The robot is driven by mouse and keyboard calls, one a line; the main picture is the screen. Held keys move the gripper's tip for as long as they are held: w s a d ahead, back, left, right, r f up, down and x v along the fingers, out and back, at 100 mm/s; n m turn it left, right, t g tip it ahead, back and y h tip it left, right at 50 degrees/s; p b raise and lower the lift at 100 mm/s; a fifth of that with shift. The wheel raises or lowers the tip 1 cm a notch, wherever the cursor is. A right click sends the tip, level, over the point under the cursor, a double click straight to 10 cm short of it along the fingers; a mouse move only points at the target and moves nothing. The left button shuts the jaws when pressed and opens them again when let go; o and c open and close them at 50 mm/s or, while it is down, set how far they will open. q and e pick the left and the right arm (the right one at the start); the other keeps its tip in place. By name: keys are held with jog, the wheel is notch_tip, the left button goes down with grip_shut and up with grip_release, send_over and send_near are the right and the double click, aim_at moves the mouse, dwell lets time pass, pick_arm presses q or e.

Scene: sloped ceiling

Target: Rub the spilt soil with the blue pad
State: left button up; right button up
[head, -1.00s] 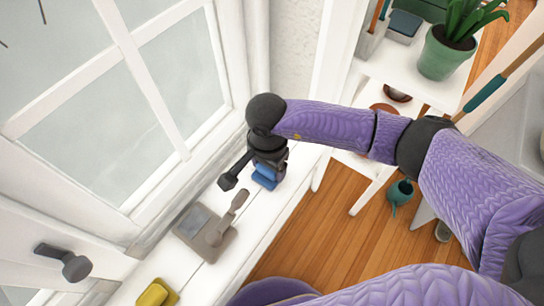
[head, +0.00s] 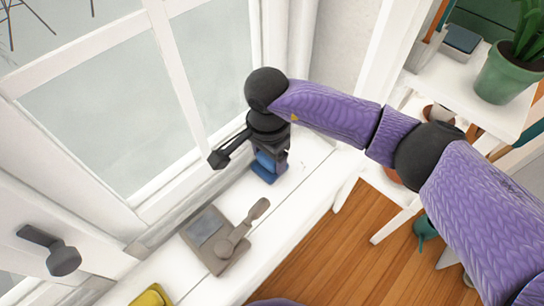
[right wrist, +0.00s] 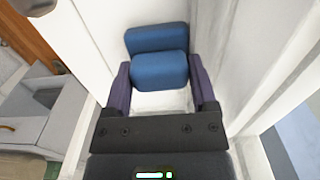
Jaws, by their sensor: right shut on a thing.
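My right gripper (head: 268,158) points down over the white window sill, low and close to its surface. It is shut on the blue pad (head: 264,168). In the right wrist view the blue pad (right wrist: 158,68) sits between the two purple fingers of my right gripper (right wrist: 160,82), with a wider blue part beyond. I cannot tell whether the pad touches the sill. My left gripper is not in view.
A grey-brown tool with a handle (head: 222,245) lies on the sill nearer me, with a yellow object (head: 152,296) beyond its near end. The window frame (head: 178,85) borders the left side. A white shelf holds a potted plant (head: 508,72) at right.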

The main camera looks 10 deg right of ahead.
jog(key=r+p, duration=0.1)
jog(key=r, duration=0.1)
jog(key=r+p, duration=0.1)
jog(key=r, duration=0.1)
jog(key=r+p, duration=0.1)
jog(key=r, duration=0.1)
jog(key=shift+w+a+r+p, duration=0.15)
jog(key=shift+w+a+p, duration=0.1)
jog(key=shift+p, duration=0.15)
jog(key=c, duration=0.3)
jog(key=shift+c, duration=0.2)
jog(key=shift+d+r+p, duration=0.1)
jog(key=shift+r+p, duration=0.75)
jog(key=shift+r, duration=0.65)
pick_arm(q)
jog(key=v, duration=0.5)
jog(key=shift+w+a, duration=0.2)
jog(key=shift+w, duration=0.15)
pick_arm(e)
jog(key=shift+s+f, duration=0.1)
